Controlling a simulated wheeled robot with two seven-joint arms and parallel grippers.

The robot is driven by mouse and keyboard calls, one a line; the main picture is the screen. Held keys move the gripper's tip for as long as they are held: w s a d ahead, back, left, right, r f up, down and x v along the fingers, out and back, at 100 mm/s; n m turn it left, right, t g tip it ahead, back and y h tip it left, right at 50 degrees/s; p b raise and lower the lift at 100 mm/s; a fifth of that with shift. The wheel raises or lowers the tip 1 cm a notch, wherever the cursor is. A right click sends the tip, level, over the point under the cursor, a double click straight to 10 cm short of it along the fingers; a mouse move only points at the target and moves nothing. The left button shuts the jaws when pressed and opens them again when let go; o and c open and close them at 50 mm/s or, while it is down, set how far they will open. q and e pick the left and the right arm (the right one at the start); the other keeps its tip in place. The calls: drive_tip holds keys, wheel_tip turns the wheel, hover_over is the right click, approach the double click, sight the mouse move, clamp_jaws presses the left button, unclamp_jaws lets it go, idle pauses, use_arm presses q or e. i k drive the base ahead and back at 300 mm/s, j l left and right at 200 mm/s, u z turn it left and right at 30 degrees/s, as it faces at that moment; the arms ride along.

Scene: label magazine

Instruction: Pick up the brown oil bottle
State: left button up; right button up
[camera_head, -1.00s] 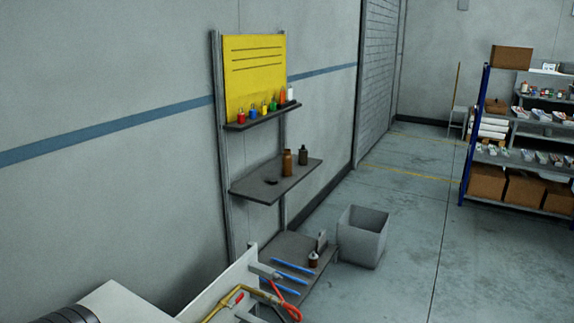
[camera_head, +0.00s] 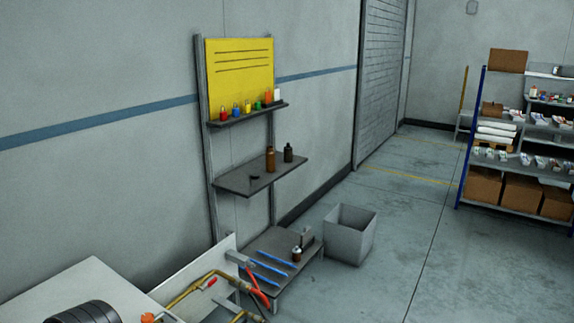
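In the head view a brown bottle (camera_head: 270,160) stands upright on the middle shelf (camera_head: 236,181) of a wall rack, left of centre. A darker bottle (camera_head: 288,152) stands just right of it. A small dark flat item (camera_head: 254,177) lies to its left. On the low bottom shelf a small brown bottle with a pale lower part (camera_head: 297,254) also stands. I cannot read any label. Neither of my grippers is in view.
Small coloured items (camera_head: 248,107) line the top shelf below a yellow board (camera_head: 239,72). Blue rods (camera_head: 271,268) lie on the bottom shelf. A grey bin (camera_head: 350,235) stands beside it. A bench with pipes and red-handled pliers (camera_head: 257,289) is in front.

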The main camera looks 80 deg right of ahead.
sight(270, 153)
drive_tip(key=k+l, duration=0.35)
drive_tip(key=k, duration=0.2)
drive_tip(key=k+l, duration=0.35)
drive_tip(key=k, duration=0.15)
drive_tip(key=k+l, duration=0.1)
drive_tip(key=l, duration=0.4)
drive_tip(key=k+l, duration=0.1)
drive_tip(key=l, duration=0.85)
drive_tip(key=k+l, duration=0.15)
drive_tip(key=l, duration=0.3)
drive_tip(key=k+l, duration=0.1)
drive_tip(key=l, duration=0.4)
drive_tip(key=k+l, duration=0.1)
drive_tip(key=l, duration=0.35)
drive_tip(key=i+l, duration=0.1)
drive_tip(key=l, duration=0.25)
drive_tip(key=i+l, duration=0.15)
drive_tip(key=l, duration=0.2)
drive_tip(key=i+l, duration=0.1)
drive_tip(key=l, duration=0.25)
drive_tip(key=i+l, duration=0.1)
drive_tip(key=l, duration=0.25)
drive_tip(key=i+l, duration=0.15)
drive_tip(key=l, duration=0.25)
drive_tip(key=i+l, duration=0.1)
drive_tip(key=l, duration=0.25)
